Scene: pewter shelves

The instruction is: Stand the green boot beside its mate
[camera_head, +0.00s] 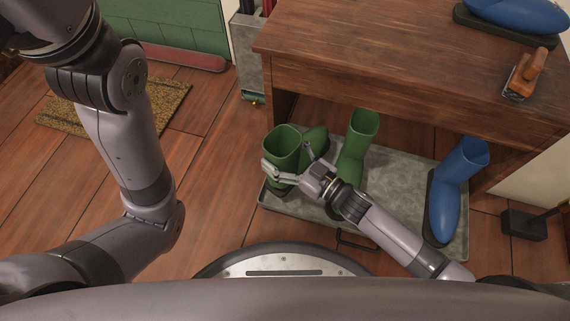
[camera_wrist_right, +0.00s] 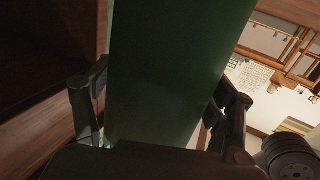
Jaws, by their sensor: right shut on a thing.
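My right gripper (camera_head: 284,173) is shut on a green boot (camera_head: 281,148), gripping its shaft. The boot is roughly upright with its opening facing up, at the left end of the grey tray (camera_head: 402,150). A green part behind it to the right looks like its foot. I cannot tell whether its sole touches the tray. In the right wrist view its green shaft (camera_wrist_right: 165,70) stands between the two fingers (camera_wrist_right: 160,105). The other green boot (camera_head: 361,128) stands upright on the tray to the right, apart from it; my right arm hides part of its lower end. My left gripper is out of view.
A blue boot (camera_head: 445,200) stands at the tray's right end. A wooden bench (camera_head: 390,65) overhangs the tray's back, with another blue boot (camera_head: 515,15) and a brush (camera_head: 524,75) on top. A dark object (camera_head: 525,224) lies right of the tray. A doormat (camera_head: 75,117) lies left.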

